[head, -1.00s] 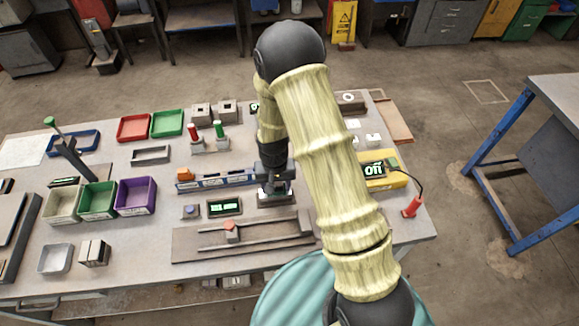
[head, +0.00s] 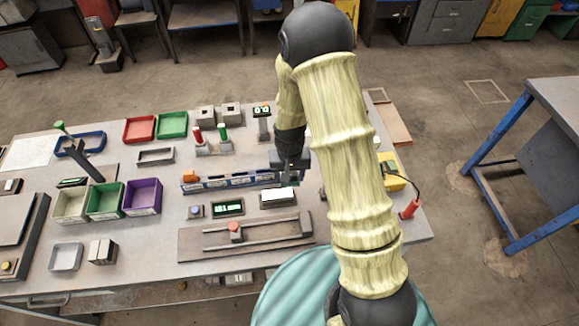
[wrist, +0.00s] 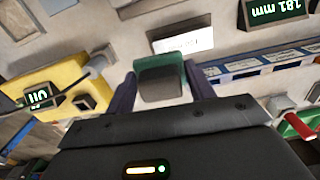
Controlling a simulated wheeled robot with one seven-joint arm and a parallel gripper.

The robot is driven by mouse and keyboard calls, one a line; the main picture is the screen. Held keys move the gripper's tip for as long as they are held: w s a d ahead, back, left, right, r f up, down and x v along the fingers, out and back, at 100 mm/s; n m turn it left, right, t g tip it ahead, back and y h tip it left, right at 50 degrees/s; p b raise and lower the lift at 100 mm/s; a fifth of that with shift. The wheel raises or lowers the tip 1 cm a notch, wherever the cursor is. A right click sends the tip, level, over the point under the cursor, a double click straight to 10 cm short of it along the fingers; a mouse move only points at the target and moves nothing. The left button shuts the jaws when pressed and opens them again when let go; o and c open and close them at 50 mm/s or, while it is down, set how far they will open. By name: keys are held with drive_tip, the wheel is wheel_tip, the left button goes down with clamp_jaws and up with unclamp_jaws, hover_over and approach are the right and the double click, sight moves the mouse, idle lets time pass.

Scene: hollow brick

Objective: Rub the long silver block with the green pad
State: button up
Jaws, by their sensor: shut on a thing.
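My gripper (head: 290,178) is shut on the green pad (wrist: 172,77), a dark grey block with a green edge between the fingers in the wrist view. In the head view the pad cannot be made out. My gripper is above the table, just behind a grey tray-like holder with a bright white top (head: 278,196). That white top also shows just beyond the pad in the wrist view (wrist: 182,43). I cannot tell for certain which thing is the long silver block. Pale and dark small blocks (head: 103,251) stand at the front left.
A slide fixture with a red knob (head: 235,228) lies in front. A blue slotted rack (head: 230,182) lies behind left of the holder. A green readout (head: 228,208) stands left, a yellow box (head: 391,182) right. Coloured bins (head: 105,200) fill the left.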

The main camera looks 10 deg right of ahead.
drive_tip(key=shift+r+p, duration=0.5)
drive_tip(key=shift+r, duration=0.55)
